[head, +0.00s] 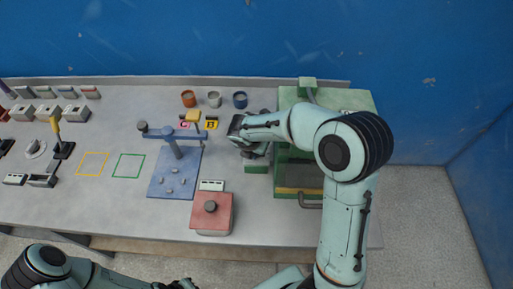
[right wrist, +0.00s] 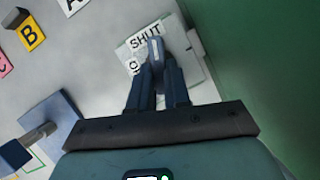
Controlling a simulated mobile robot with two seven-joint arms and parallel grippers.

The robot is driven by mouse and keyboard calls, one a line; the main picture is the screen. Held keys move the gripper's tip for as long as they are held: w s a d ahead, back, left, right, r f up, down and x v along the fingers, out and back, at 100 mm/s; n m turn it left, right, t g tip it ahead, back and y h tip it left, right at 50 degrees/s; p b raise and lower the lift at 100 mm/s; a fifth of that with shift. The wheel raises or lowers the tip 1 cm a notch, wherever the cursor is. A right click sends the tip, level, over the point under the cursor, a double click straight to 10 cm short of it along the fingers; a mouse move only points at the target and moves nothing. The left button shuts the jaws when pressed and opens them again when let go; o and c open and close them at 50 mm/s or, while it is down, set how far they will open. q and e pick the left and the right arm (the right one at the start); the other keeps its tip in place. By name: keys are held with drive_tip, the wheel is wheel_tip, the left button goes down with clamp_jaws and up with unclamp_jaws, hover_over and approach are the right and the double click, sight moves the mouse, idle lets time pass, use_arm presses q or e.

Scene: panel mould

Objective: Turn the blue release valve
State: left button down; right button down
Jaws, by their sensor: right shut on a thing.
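In the right wrist view, my right gripper (right wrist: 157,72) is shut on the blue valve handle (right wrist: 154,48). The handle stands over a pale plate (right wrist: 196,68) marked SHUT, with a second word mostly hidden by the fingers. In the head view, my right gripper (head: 252,150) is beside the left side of the green machine (head: 340,98), and the arm and wrist hide the valve. My left arm crosses the bottom left of the head view. Its gripper is at the lower edge, too cut off to read.
A blue stand (head: 173,180) with a post and crossbar is left of the right gripper. A red box (head: 211,212) with a dark knob sits at the table's front. Three cups, including a blue cup (head: 240,99), stand at the back. The green machine's wall is close on the right.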

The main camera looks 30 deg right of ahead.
drive_tip(key=shift+r+n, duration=0.1)
drive_tip(key=shift+n, duration=0.5)
use_arm(q)
drive_tip(key=shift+w+r, duration=0.2)
drive_tip(key=shift+w, duration=0.1)
use_arm(e)
drive_tip(key=shift+y, duration=0.3)
